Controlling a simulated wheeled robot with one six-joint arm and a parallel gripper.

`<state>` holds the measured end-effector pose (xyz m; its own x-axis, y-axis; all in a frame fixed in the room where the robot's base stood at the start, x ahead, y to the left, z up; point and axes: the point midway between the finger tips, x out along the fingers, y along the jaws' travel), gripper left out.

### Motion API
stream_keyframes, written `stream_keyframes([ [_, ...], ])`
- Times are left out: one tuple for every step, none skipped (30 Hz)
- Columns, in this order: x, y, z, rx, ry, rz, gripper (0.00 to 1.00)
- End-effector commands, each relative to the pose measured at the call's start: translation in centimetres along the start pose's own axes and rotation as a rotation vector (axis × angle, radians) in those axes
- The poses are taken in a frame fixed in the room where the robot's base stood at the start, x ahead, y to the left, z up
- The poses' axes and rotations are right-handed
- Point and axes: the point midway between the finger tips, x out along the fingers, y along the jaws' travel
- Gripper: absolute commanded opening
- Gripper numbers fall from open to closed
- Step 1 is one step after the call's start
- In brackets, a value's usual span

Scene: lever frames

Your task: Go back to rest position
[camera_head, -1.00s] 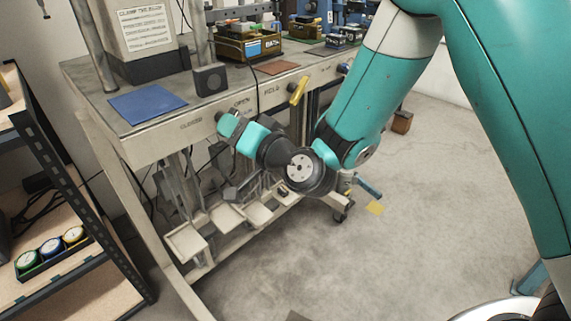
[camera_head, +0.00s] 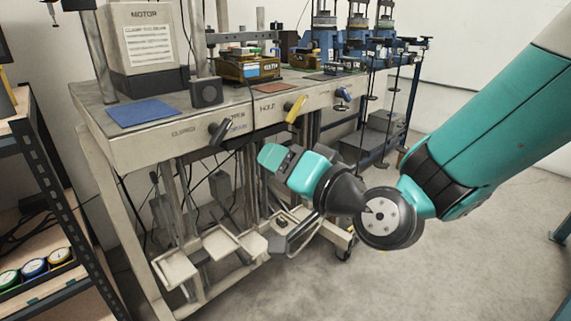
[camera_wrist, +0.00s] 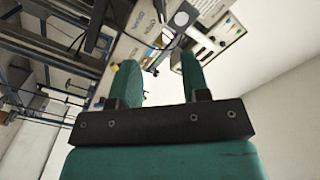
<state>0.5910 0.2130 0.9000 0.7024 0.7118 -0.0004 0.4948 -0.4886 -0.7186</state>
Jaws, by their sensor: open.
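My gripper (camera_head: 275,158) is in front of the bench, below the lever row, in the head view. In the wrist view my gripper (camera_wrist: 158,75) shows two teal fingers spread apart with nothing between them. A dark lever (camera_head: 221,131) is on the bench's front panel, up and left of my gripper. My gripper looks clear of all three levers. My arm reaches in from the right.
The grey bench (camera_head: 150,150) holds a motor box (camera_head: 145,45) and a blue mat (camera_head: 147,111). Pedals (camera_head: 175,268) are underneath. A shelf (camera_head: 75,240) stands at the left, and a blue rack (camera_head: 385,125) behind at the right. Open floor (camera_head: 440,275) lies in front.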

Motion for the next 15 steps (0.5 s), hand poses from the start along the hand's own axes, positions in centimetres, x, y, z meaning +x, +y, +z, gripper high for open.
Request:
stream_keyframes([
  [0.0,-0.1,0.0,-0.002,-0.004,0.000,0.43],
  [-0.1,-0.1,0.0,-0.005,-0.010,0.000,0.43],
  [-0.2,-0.2,0.1,-0.012,-0.027,0.003,0.43],
  [-0.3,-0.3,0.1,-0.021,-0.046,0.006,0.43],
  [-0.6,-0.3,0.2,-0.032,-0.072,0.010,0.43],
  [-1.0,-0.5,0.4,-0.052,-0.116,0.018,0.43],
  [-1.4,-0.6,0.5,-0.069,-0.156,0.025,0.43],
  [-1.9,-0.7,0.7,-0.087,-0.203,0.035,0.43],
  [-2.9,-0.7,1.0,-0.115,-0.271,0.052,0.43],
  [-3.6,-0.7,1.3,-0.139,-0.326,0.066,0.43],
  [-4.5,-0.7,1.5,-0.161,-0.383,0.082,0.43],
  [-5.8,-0.6,1.9,-0.189,-0.460,0.106,0.43],
  [-6.9,-0.4,2.2,-0.209,-0.517,0.126,0.43],
  [-8.1,-0.3,2.4,-0.229,-0.574,0.145,0.43],
  [-9.6,-0.1,2.7,-0.252,-0.647,0.172,0.43],
])
